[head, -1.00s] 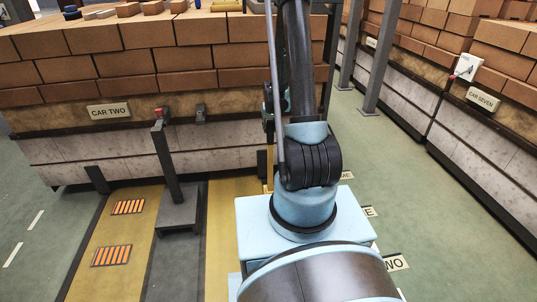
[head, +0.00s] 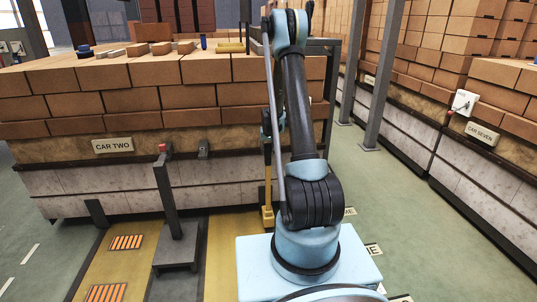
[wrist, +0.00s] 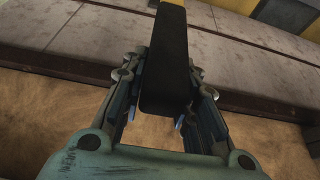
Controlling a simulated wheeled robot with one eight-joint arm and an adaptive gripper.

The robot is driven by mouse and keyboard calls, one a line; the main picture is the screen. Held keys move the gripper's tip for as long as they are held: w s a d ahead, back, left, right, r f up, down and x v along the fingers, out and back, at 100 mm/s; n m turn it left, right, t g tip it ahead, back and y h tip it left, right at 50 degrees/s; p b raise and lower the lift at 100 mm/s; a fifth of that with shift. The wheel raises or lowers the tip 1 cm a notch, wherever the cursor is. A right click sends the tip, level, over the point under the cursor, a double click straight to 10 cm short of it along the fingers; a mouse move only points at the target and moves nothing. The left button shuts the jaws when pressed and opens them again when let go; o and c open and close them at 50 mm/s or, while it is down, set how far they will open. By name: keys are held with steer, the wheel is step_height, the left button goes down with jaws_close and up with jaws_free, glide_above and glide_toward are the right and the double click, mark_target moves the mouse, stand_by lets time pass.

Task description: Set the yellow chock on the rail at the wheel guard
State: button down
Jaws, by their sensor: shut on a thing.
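The yellow chock (head: 267,216) hangs upright at the foot of a long handle, left of my arm and in front of the car marked CAR TWO. The upper handle is dark; its lower shaft is yellow. My gripper (head: 266,133) is partly hidden behind my arm in the head view. The chock's contact with the floor cannot be told. I cannot clearly make out the rail or the wheel guard.
The brick-loaded car (head: 60,190) fills the middle. A dark post on a grey base (head: 176,254) stands left of the chock. Yellow floor strips (head: 220,255) run towards the car. A grey upright (head: 374,95) and CAR SEVEN (head: 482,190) stand right, with green floor between.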

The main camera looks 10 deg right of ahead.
steer(key=shift+w, duration=0.75)
steer(key=shift+f, duration=1.9)
steer(key=c, duration=1.2)
jaws_free()
steer(key=shift+c, duration=0.2)
